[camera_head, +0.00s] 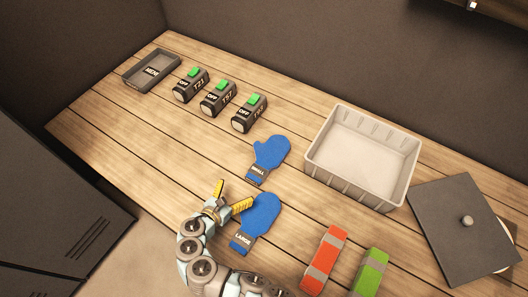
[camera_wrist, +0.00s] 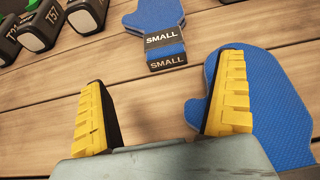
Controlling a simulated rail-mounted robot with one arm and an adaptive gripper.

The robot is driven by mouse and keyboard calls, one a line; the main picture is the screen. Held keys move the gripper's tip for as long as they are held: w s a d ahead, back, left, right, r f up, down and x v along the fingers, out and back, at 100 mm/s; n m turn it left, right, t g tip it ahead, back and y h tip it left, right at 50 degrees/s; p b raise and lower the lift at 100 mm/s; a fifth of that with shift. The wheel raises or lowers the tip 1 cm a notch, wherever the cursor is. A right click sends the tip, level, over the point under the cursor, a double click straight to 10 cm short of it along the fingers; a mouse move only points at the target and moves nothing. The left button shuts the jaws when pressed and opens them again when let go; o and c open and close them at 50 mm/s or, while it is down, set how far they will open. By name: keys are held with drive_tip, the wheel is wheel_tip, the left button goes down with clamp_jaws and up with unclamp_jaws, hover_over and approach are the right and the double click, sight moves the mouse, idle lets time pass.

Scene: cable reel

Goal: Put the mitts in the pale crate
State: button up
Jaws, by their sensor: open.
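Two blue mitts lie flat on the wooden table. The mitt labelled SMALL (camera_head: 271,153) is farther back, and it also shows at the top of the wrist view (camera_wrist: 157,22). The mitt labelled LARGE (camera_head: 262,216) is nearer the front, and it fills the right side of the wrist view (camera_wrist: 270,100). The pale crate (camera_head: 318,164) stands to the right of the mitts, open at the top and empty. My gripper (camera_head: 228,196) is open and empty, with yellow fingers. In the wrist view its right finger (camera_wrist: 228,92) overlaps the edge of the LARGE mitt; I cannot tell whether they touch.
A dark square lid (camera_head: 445,235) with a knob lies right of the crate. A red block (camera_head: 324,262) and a green block (camera_head: 371,272) lie at the front. Several dark boxes with green switches (camera_head: 218,98) and a grey tray (camera_head: 131,84) stand at the back left.

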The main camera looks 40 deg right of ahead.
drive_tip(key=shift+s, duration=0.1)
drive_tip(key=b, duration=0.4)
approach(261, 166)
drive_tip(key=x, duration=0.5)
drive_tip(key=shift+f, duration=0.35)
drive_tip(key=b+x, duration=0.2)
drive_tip(key=x, duration=0.2)
drive_tip(key=shift+d+r+b, duration=0.1)
drive_tip(key=shift+d+b, duration=0.05)
drive_tip(key=shift+b, duration=0.15)
drive_tip(key=shift+d, duration=0.3)
drive_tip(key=c, duration=1.2)
